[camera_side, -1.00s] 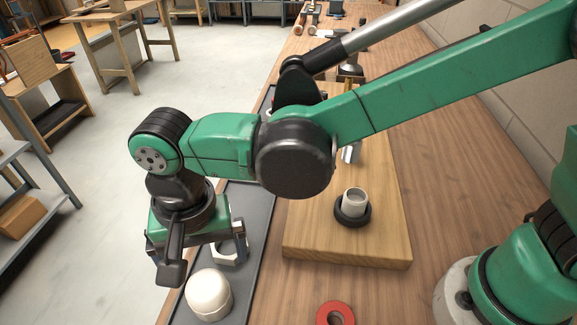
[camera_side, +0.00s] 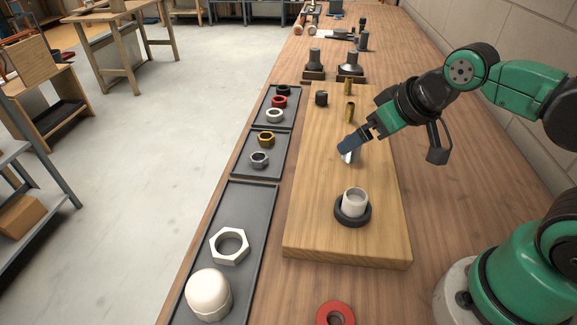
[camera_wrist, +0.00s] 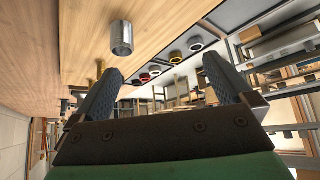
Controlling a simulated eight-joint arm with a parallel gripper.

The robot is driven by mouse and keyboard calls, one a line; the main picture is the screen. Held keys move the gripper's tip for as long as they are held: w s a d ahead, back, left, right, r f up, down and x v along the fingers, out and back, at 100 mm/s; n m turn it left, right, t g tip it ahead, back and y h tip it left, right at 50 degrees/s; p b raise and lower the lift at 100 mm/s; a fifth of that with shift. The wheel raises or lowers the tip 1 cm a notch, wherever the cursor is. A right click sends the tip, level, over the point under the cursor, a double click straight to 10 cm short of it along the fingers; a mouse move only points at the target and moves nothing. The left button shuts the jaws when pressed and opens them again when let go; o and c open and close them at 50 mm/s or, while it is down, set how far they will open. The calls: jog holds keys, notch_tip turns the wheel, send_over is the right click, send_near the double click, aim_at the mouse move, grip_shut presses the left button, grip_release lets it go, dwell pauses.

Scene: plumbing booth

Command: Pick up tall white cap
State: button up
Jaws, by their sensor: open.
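The tall white cap (camera_side: 208,294), domed and smooth, stands in the near dark tray (camera_side: 245,200) at the bottom left of the side view. I cannot make it out in the wrist view. My gripper (camera_side: 351,146) is over the wooden board, up and to the right of the cap and well apart from it. In the wrist view my gripper (camera_wrist: 161,73) is open with nothing between its fingers. A silver cylinder (camera_wrist: 122,39) lies beyond the left finger; in the side view it is mostly hidden behind my fingers.
A white hex nut (camera_side: 215,246) lies just behind the cap. On the wooden board (camera_side: 320,245) stand a white pipe piece (camera_side: 356,198) in a black ring (camera_side: 352,220) and brass fittings (camera_side: 349,112). A red ring (camera_side: 322,315) lies at the front. Farther trays hold several small nuts.

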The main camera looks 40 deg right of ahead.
jog(key=shift+a, duration=0.15)
jog(key=n+g+y, duration=0.1)
jog(key=n+g, duration=0.2)
jog(key=g, duration=0.2)
send_over(205, 284)
jog(key=w+d, duration=0.4)
jog(key=d, duration=0.5)
jog(key=x, duration=0.2)
jog(key=s+a+f, duration=0.1)
jog(key=a, duration=0.1)
jog(key=s+a+f+n+g, duration=0.1)
jog(key=a+f, duration=0.1)
jog(key=a, duration=0.1)
jog(key=s+a+f+g, duration=0.1)
jog(key=s+a+f, duration=0.1)
jog(key=a, duration=0.1)
jog(key=shift+a+n+h, duration=0.25)
jog(key=shift+n+h, duration=0.05)
jog(key=shift+h, duration=0.1)
jog(key=shift+s+a+f, duration=0.15)
jog(key=shift+s+f, duration=0.05)
jog(key=shift+f, duration=2.8)
jog(key=shift+c, duration=0.2)
jog(key=c, duration=1.1)
